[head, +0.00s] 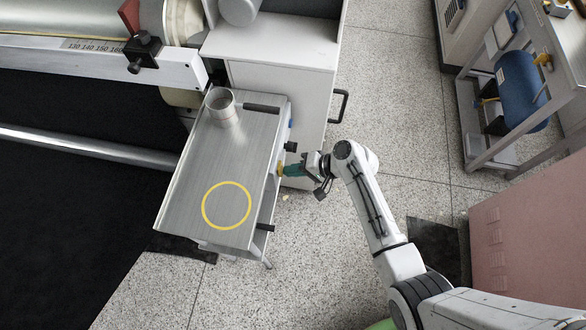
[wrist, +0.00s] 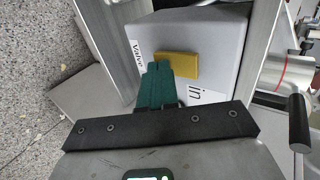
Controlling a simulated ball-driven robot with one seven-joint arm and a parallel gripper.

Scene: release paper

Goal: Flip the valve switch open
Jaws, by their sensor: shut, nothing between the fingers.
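The valve switch is a yellow lever (wrist: 178,65) on a light box (wrist: 215,38) whose label reads "Valve" and "in", in the wrist view. My gripper (wrist: 155,70) has green fingers. It is shut and empty, with its tips at the left end of the yellow lever; I cannot tell whether they touch it. In the head view my gripper (head: 290,170) is at the right side of the metal table, and a little of the yellow lever (head: 281,171) shows beyond its tips. The box is mostly hidden there by the tabletop.
The metal table (head: 200,170) carries a cylinder (head: 221,106) and a yellow ring mark (head: 227,205). A black handle (head: 262,108) lies near its far edge. A white cabinet (head: 275,90) with a black pull stands behind. Speckled floor to the right is mostly free.

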